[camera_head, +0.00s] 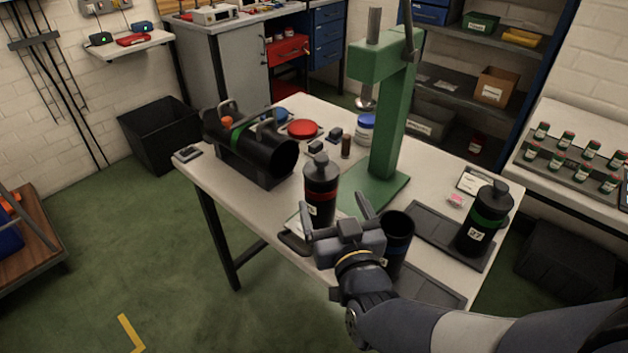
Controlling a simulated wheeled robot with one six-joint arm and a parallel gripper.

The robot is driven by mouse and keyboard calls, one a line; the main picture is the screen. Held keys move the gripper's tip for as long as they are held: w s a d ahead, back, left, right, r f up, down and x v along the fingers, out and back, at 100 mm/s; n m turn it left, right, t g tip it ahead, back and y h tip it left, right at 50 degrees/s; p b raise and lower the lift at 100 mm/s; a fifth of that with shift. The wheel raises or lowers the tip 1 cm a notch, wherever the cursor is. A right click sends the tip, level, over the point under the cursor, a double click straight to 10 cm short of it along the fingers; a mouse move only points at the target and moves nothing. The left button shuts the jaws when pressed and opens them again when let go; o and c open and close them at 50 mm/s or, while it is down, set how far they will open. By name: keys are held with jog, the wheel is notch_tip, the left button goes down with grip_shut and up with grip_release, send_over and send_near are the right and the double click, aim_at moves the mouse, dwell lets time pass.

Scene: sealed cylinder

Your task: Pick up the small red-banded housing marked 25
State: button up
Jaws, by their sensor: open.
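A black bottle-shaped housing with a red band (321,178) stands upright on the table. It has a narrower neck and cap, and a white label low on its side. The number on that label is too small to read. My gripper (333,204) is open, with its two fingers pointing up and away towards the housing. The fingers overlap the housing's lower part in the picture; I cannot tell whether it lies between them. Its base is partly hidden by my gripper.
A green press (385,130) stands behind the housing. An open-topped black cylinder (397,224) is close right of my gripper. A large black cylinder (262,158) lies at left.

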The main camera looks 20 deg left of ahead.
aim_at(326, 187)
jog(key=x, duration=0.4)
jog(key=shift+w+a+r+p, duration=0.1)
jog(key=shift+w+a+p, duration=0.15)
jog(key=shift+a+p, duration=0.05)
jog(key=shift+p+x, duration=0.6)
jog(key=shift+x, duration=2.5)
jog(key=shift+c, duration=0.3)
jog(key=c, duration=1.6)
jog(key=shift+c, duration=0.4)
